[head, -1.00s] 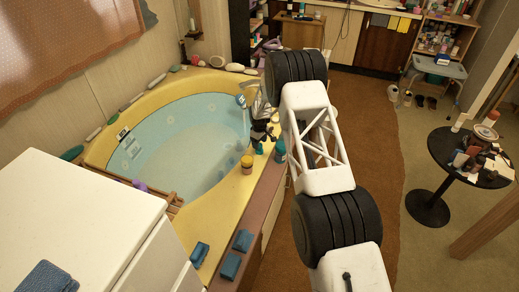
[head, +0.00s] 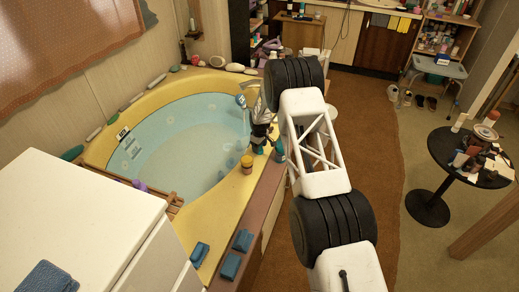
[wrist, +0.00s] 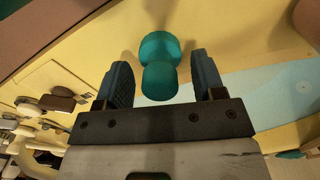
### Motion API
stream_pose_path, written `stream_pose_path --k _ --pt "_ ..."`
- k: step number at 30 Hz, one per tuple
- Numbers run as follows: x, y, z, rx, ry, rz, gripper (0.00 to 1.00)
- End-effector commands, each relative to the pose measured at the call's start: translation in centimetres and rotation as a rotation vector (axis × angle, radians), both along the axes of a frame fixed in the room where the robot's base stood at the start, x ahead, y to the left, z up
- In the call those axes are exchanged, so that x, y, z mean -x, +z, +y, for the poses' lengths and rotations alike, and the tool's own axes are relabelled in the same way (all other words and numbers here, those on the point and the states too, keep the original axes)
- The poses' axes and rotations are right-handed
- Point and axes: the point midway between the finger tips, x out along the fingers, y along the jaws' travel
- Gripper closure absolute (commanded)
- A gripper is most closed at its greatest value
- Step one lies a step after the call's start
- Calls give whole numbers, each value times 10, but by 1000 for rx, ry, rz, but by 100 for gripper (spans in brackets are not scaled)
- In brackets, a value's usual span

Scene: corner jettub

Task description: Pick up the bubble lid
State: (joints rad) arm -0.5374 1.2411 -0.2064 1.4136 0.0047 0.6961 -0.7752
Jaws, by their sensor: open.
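A teal bottle with a rounded teal top, which I take as the bubble lid (wrist: 160,82), stands on the yellow tub rim. In the wrist view it lies between the two dark blue fingers of my gripper (wrist: 162,85), with a gap on each side. My gripper is open and holds nothing. In the head view my gripper (head: 261,143) is low over the right-hand rim of the tub, pointing down. A teal bottle (head: 280,152) shows just right of it there, partly hidden by my arm.
A yellow jar (head: 247,164) stands on the rim close to my gripper. The tub (head: 150,150) holds pale blue water. Blue folded cloths (head: 242,240) lie on the near ledge. A white cabinet (head: 70,220) fills the near left. A round black table (head: 440,160) stands at right.

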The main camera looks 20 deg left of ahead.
Motion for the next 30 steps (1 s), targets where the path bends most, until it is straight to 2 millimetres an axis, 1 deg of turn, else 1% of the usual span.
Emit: stream_pose_path --k 1,2,9,12,23,30 --pt "0 0 0 0 0 0 37" --pt "0 0 0 0 0 0 40" --pt "0 0 0 0 0 0 77" --pt "0 0 0 0 0 0 90" --pt "0 2 0 0 0 0 90" --pt "0 11 0 0 0 0 90"
